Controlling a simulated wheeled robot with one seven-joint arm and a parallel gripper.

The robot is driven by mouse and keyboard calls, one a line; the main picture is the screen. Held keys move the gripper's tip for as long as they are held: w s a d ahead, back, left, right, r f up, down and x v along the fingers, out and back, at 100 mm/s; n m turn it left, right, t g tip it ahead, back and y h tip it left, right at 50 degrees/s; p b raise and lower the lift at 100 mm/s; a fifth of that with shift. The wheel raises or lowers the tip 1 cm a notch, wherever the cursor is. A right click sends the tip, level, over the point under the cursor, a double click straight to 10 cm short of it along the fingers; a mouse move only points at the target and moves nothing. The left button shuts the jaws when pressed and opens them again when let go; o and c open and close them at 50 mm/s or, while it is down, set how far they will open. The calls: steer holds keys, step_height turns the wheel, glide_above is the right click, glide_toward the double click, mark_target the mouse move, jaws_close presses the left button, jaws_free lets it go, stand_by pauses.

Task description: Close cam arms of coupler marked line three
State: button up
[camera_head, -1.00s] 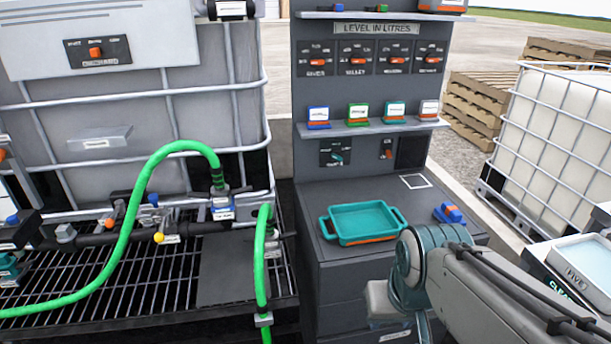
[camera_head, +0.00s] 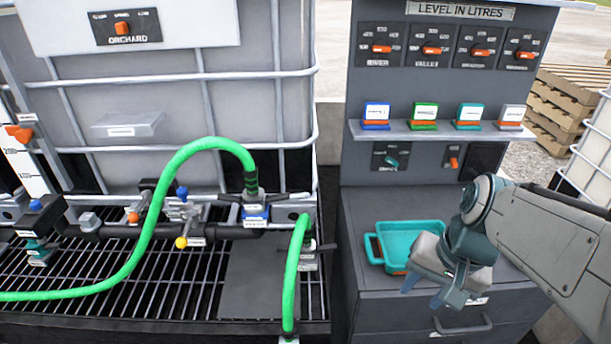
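A green hose (camera_head: 145,235) ends in an upright coupler (camera_head: 251,187) on the black manifold pipe. Dark cam arms (camera_head: 288,196) stick out sideways from this coupler, above a blue-edged tag (camera_head: 256,214). A second green hose (camera_head: 291,275) hangs at a port to its right, with dark arms and a pale tag (camera_head: 307,262) beside it. The tag writing is too small to read, so I cannot tell which coupler is line three. My gripper (camera_head: 424,291) hangs in front of the grey cabinet, right of both couplers, its blue-grey fingers apart and empty.
A teal tray (camera_head: 375,252) lies on the cabinet top (camera_head: 355,215), partly behind my gripper. A yellow-knobbed valve (camera_head: 182,241) and other valves line the pipe over the black grating (camera_head: 150,310). A panel with level dials (camera_head: 432,49) rises behind the cabinet.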

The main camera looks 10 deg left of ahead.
steer(key=w+a+f+m+g+y, duration=0.1)
steer(key=w+a+m+g+y, duration=0.45)
steer(key=w+a, duration=0.7)
steer(key=m+y+b, duration=0.1)
steer(key=m+y, duration=0.6)
steer(key=y, duration=0.3)
glide_toward(287, 194)
steer(key=x, duration=0.3)
steer(key=p+x, duration=0.1)
steer(key=x, duration=0.2)
steer(key=f+p+x, duration=0.1)
steer(key=x, duration=0.3)
steer(key=shift+p, duration=0.3)
jaws_close()
